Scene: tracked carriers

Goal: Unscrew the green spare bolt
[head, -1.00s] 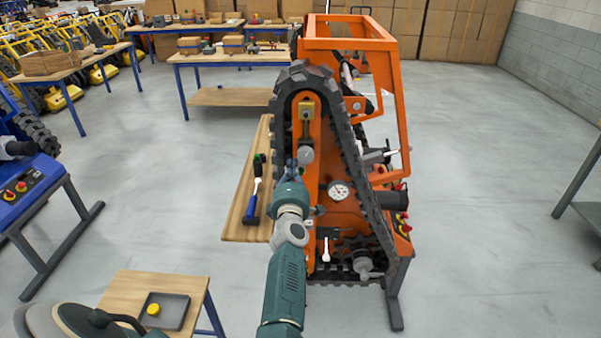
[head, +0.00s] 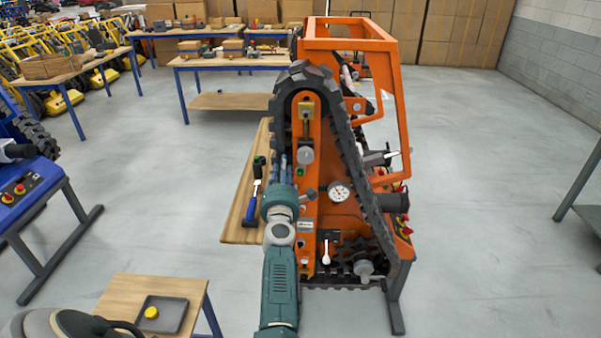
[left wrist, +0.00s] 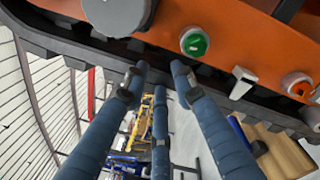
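The green bolt (head: 300,171) sits in the orange upright frame of the tracked carrier (head: 345,205), below a grey round knob (head: 305,156). In the left wrist view the green bolt (left wrist: 194,41) is a round green head seated in the orange face. My left gripper (head: 283,161) is just left of the bolt in the head view, its blue fingers pointing up. In the left wrist view its fingers (left wrist: 159,77) are spread, with nothing between them, below the bolt and apart from it. My right gripper is out of view.
A black track (head: 354,165) loops around the orange frame. A wooden board (head: 237,222) behind my left arm bears a blue-handled tool (head: 248,208). A small table at lower left holds a grey tray (head: 174,317) with a yellow piece (head: 151,312). The floor at right is clear.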

